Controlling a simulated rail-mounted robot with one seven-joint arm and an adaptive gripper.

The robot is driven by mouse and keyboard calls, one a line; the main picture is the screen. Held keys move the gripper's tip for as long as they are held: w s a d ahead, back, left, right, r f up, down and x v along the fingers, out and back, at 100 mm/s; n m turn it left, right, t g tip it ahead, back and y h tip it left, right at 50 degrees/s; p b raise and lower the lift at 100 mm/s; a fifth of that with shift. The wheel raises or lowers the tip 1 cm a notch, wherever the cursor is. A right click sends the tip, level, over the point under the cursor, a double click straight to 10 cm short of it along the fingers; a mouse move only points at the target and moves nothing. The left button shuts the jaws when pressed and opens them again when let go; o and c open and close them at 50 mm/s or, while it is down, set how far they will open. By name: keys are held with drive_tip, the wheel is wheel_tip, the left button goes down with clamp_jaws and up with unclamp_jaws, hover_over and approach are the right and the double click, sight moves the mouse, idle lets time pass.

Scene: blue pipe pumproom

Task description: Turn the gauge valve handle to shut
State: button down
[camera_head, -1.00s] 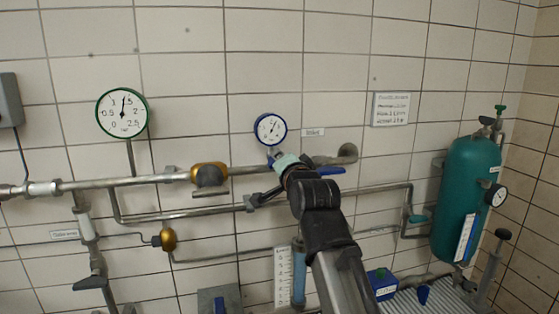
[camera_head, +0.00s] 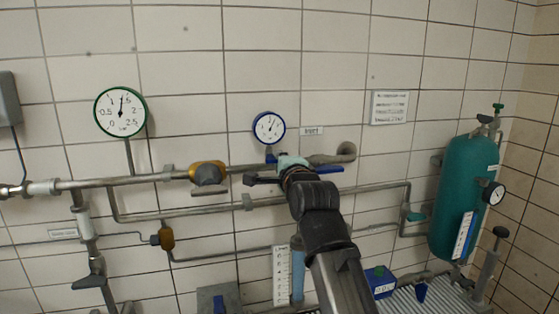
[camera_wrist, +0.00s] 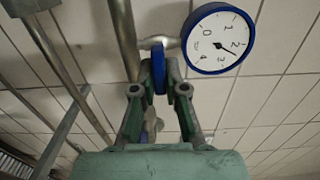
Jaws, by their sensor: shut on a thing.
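The blue-rimmed gauge (camera_head: 269,127) hangs on the wall above the pipe; in the wrist view its dial (camera_wrist: 218,39) is close, upper right. The gauge valve's blue handle (camera_wrist: 157,74) is a narrow bar below the gauge's metal fitting. My gripper (camera_wrist: 159,79) is shut on this handle, one finger on each side. In the head view my gripper (camera_head: 278,159) is just under the gauge, and its pale green body and the wrist hide most of the valve. Only a small blue bit of the handle (camera_head: 270,158) shows there.
Another blue lever (camera_head: 329,169) lies along the pipe just right of my gripper. A yellow-brown valve (camera_head: 207,173) sits on the pipe to the left. A green-rimmed gauge (camera_head: 120,112) is farther left. A green tank (camera_head: 465,198) stands at right.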

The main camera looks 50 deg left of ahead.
idle(0.3)
drive_tip(key=c, duration=1.2)
unclamp_jaws()
drive_tip(key=v, duration=1.2)
drive_tip(key=shift+w, duration=0.1)
